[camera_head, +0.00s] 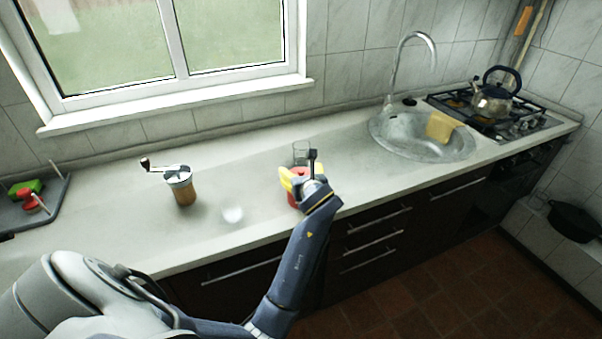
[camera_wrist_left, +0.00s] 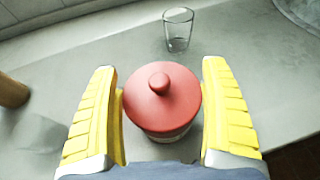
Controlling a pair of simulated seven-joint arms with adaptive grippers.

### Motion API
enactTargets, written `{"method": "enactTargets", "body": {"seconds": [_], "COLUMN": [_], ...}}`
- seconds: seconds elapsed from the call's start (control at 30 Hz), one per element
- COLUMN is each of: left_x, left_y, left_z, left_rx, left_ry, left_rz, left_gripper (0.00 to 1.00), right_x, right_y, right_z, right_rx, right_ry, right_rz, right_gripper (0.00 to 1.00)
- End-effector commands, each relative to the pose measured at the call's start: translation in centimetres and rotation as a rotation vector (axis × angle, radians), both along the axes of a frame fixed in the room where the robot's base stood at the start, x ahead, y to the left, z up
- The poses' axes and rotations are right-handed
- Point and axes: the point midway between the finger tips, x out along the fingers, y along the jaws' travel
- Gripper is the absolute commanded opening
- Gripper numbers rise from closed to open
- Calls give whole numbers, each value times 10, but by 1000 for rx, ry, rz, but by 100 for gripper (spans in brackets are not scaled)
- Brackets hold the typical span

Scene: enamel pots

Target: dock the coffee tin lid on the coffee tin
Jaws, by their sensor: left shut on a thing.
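The red round coffee tin lid (camera_wrist_left: 176,97) with a knob on top lies between the yellow fingers of my left gripper (camera_wrist_left: 163,112) in the left wrist view. My left gripper also shows in the head view (camera_head: 299,181), low over the counter and shut on the lid. A pale rim shows below the red in the wrist view, perhaps the coffee tin (camera_wrist_left: 166,138); the rest is hidden under the lid. I cannot tell whether lid and tin touch. My right gripper is out of view.
A clear glass (camera_head: 300,152) stands just behind my left gripper. A sink (camera_head: 420,148) and a stove with a kettle (camera_head: 493,100) are right. The counter's front edge is close.

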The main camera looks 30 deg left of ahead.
Motion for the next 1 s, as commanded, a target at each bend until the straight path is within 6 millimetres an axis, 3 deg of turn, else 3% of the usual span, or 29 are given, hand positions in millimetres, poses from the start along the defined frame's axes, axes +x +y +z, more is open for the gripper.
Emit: {"method": "enactTargets", "body": {"seconds": [0.7, 0.73, 0.83, 1.0], "left_x": [0, 0, 0, 0], "left_y": [0, 0, 0, 0], "left_z": [-11, -11, -11, -11], "left_rx": [1, 1, 1, 0], "left_ry": [0, 0, -1, 0], "left_rz": [0, 0, 0, 0], "left_gripper": [51, 83, 94, 94], "right_x": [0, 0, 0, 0], "right_y": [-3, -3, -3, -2], "right_z": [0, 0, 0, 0], "right_rx": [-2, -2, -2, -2], "right_ry": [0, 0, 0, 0], "right_rz": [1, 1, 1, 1], "right_gripper": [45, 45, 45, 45]}}
